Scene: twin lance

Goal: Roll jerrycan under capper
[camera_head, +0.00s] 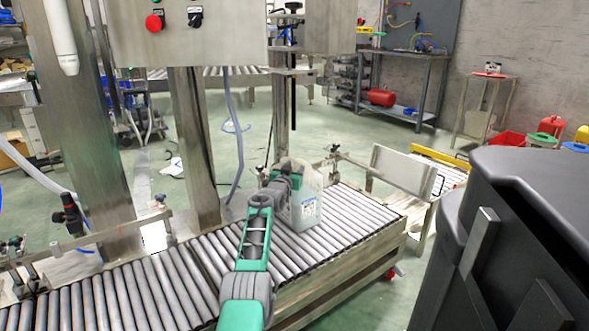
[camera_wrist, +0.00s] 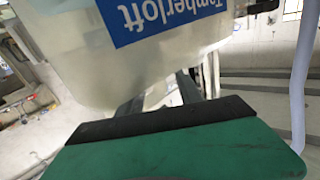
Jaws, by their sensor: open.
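The whitish translucent jerrycan (camera_head: 303,208) stands upright on the roller conveyor (camera_head: 345,222) in the head view, right of the steel posts. A steel machine with a control panel (camera_head: 180,45) stands over the conveyor's back edge; I cannot tell which part is the capper.
Clamped guide rails (camera_head: 85,238) run along the conveyor's back edge. Rollers left of the can are clear apart from my arm above them. A large dark grey bin (camera_head: 530,200) fills the right foreground. A workbench (camera_head: 400,100) stands farther back.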

